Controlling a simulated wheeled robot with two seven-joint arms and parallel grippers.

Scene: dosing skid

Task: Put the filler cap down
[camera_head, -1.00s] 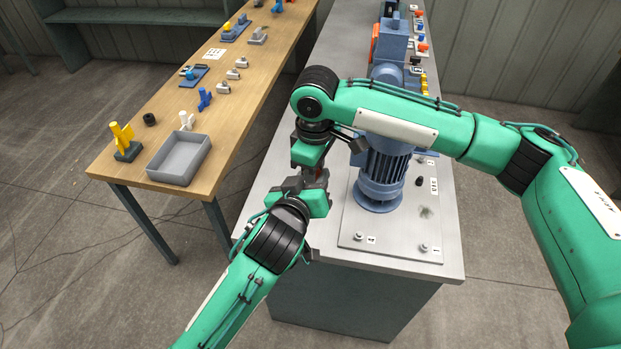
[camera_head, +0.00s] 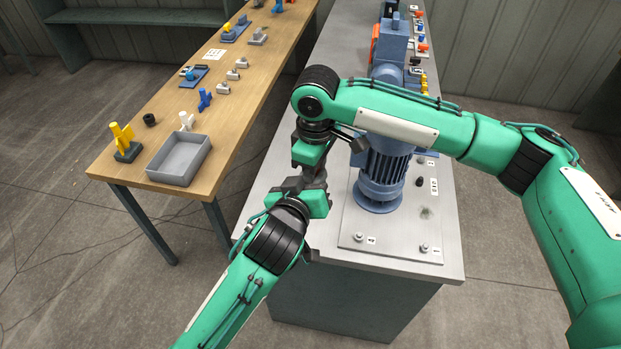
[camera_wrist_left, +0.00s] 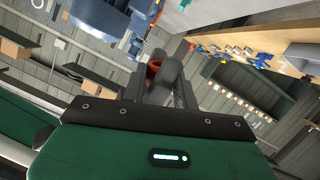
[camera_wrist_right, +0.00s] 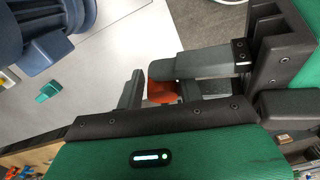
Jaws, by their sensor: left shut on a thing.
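The filler cap is a red-orange piece between my two grippers, clearest in the right wrist view (camera_wrist_right: 160,88). It also shows as a small red patch in the left wrist view (camera_wrist_left: 153,70). My left gripper (camera_head: 308,183) comes from below left and is shut on the cap. My right gripper (camera_head: 317,166) comes from above, its fingers apart on either side of the cap. The fingers of the two grippers cross closely above the metal bench (camera_head: 280,196) and hide most of the cap. In the head view the cap is hidden.
A blue-grey motor (camera_head: 381,185) stands on a plate just right of the grippers. The wooden table (camera_head: 229,128) at left holds a grey tray (camera_head: 180,160), a yellow part on a dark base (camera_head: 124,143) and several small parts. The near left bench top is clear.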

